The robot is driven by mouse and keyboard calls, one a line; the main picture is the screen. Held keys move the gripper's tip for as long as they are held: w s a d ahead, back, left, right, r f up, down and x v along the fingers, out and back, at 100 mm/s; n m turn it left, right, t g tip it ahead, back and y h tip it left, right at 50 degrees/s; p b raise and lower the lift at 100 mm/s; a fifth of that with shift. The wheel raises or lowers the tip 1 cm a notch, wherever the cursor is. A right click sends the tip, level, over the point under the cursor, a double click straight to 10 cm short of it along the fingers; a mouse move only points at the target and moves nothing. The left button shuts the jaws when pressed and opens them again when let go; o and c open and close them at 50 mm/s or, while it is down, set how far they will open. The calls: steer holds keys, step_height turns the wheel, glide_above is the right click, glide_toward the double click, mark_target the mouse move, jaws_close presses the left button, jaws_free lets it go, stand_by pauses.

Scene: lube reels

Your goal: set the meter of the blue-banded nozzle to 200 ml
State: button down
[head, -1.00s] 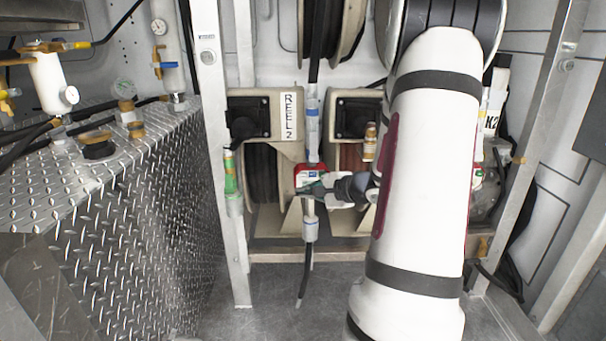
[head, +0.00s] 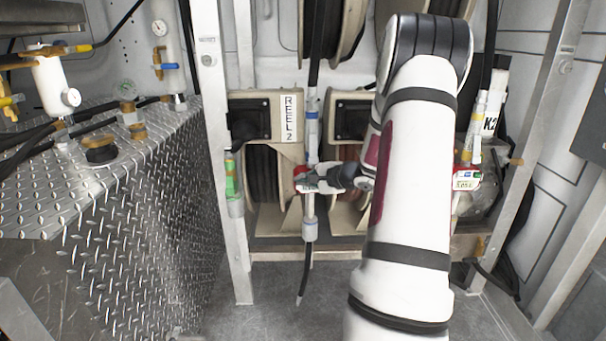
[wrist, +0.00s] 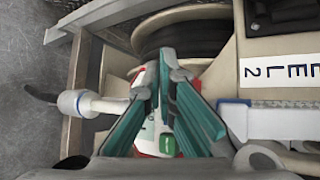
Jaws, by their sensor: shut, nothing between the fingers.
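The blue-banded nozzle (head: 309,231) hangs upright in front of the reels, with blue bands above and below its red and white meter (head: 299,172). My gripper (head: 300,184) is in front of the meter and hides much of its face; the reading cannot be made out. In the wrist view my gripper (wrist: 167,58) has its teal-padded fingers shut and empty. The meter (wrist: 146,140) shows behind and between the fingers, with a green patch low down. Whether the fingertips touch it, I cannot tell.
A yellow-banded nozzle with a red meter (head: 467,179) hangs right of my arm. A green-marked nozzle (head: 233,180) hangs by the left post (head: 215,130). A reel labelled REEL 2 (head: 262,185) is behind. A diamond-plate tank (head: 150,200) fills the left.

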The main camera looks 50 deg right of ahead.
steer(key=shift+w+d, duration=0.3)
steer(key=shift+d, duration=0.05)
steer(key=shift+d+r, duration=0.1)
stand_by(0.8)
stand_by(0.4)
steer(key=shift+s+a+b, duration=0.65)
steer(key=shift+a+b, duration=0.05)
steer(key=shift+a, duration=0.15)
steer(key=shift+w+d, duration=0.5)
steer(key=shift+w, duration=0.05)
stand_by(0.9)
steer(key=shift+s+a+b, duration=0.1)
steer(key=shift+b, duration=0.25)
steer(key=shift+s+a+b, duration=0.6)
steer(key=shift+s+a, duration=0.15)
